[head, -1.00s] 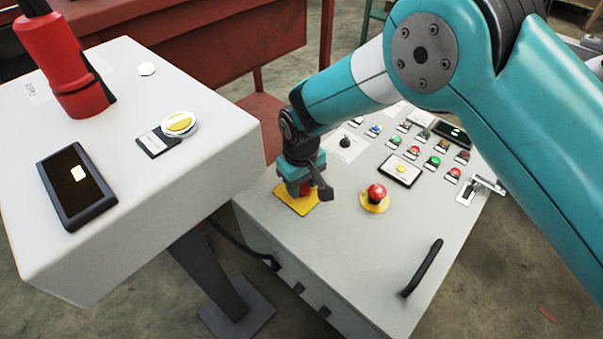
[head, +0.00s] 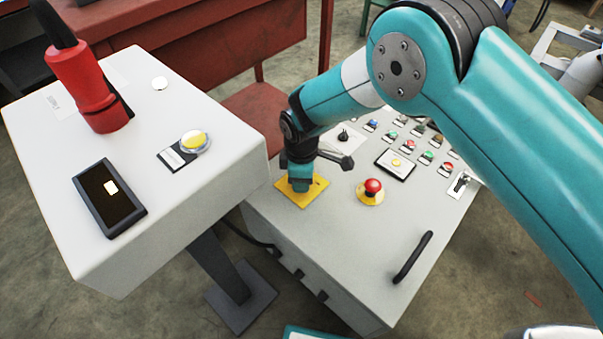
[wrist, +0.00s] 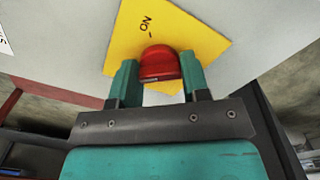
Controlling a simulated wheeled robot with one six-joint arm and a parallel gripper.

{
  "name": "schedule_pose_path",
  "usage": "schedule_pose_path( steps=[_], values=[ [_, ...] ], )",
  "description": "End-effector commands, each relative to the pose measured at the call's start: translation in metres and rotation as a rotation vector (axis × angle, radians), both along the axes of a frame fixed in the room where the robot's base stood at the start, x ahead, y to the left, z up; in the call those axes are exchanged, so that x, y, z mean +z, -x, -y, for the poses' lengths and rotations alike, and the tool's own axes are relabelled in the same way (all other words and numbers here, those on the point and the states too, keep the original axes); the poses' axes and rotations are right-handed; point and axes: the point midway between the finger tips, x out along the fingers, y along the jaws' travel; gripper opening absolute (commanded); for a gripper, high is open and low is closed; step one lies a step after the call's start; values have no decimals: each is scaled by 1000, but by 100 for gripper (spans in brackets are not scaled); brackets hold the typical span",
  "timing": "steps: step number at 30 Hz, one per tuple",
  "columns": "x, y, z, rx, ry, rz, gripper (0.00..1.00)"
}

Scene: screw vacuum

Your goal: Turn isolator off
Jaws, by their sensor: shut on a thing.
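The isolator is a red rotary knob (wrist: 160,64) on a yellow square plate (wrist: 195,35), with "ON" printed on the plate above the knob in the wrist view. The plate (head: 313,192) also shows in the head view, at the near left part of the control panel's top. My gripper (head: 299,184) points down over it and hides the knob there. In the wrist view my gripper (wrist: 156,80) has one teal finger on each side of the knob and is shut on it. The far side of the knob is hidden.
Right of the isolator is a red emergency button (head: 372,187) on a yellow disc. A separate box (head: 215,135) with a red plug (head: 88,85) stands at left.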

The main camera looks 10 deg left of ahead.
Motion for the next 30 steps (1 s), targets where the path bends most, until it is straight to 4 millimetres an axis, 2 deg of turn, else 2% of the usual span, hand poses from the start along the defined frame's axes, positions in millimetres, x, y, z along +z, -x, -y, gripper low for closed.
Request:
schedule_pose_path(
  steps=[9, 24, 25, 27, 28, 30],
  values=[
    [1, 0, -1, 105, -2, 1, 19],
    [1, 0, -1, 122, -2, 2, 19],
    [1, 0, -1, 122, -2, 2, 47],
    [1, 0, -1, 121, -2, 1, 63],
    [1, 0, -1, 121, -2, 1, 68],
    [1, 0, -1, 121, -2, 1, 68]
  ],
)
